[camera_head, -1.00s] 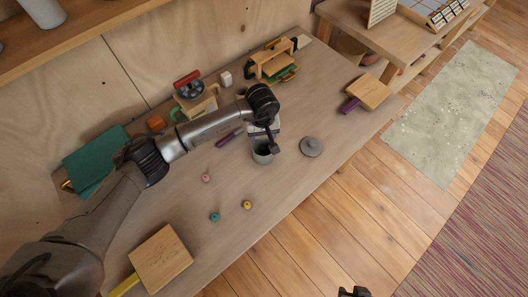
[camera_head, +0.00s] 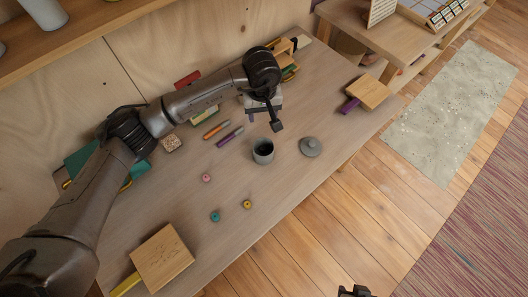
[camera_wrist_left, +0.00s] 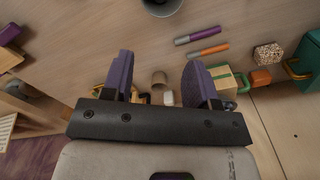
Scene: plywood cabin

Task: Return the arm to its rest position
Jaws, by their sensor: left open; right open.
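My left arm reaches in from the left over the table (camera_head: 300,185). Its gripper (camera_head: 276,125) hangs above the table behind the grey cup (camera_head: 263,152), apart from it. In the left wrist view the two purple-padded fingers (camera_wrist_left: 160,82) are spread wide with nothing between them. The cup (camera_wrist_left: 162,6) shows at the top edge of that view, beyond the fingers. My right gripper (camera_head: 354,291) shows only in part at the bottom edge, over the floor; nothing is seen in it.
A round grey lid (camera_head: 310,147) lies right of the cup. Pink, teal and yellow beads lie in front. Orange and purple markers (camera_head: 230,137) lie behind. A shelf (camera_head: 95,28) juts out upper left.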

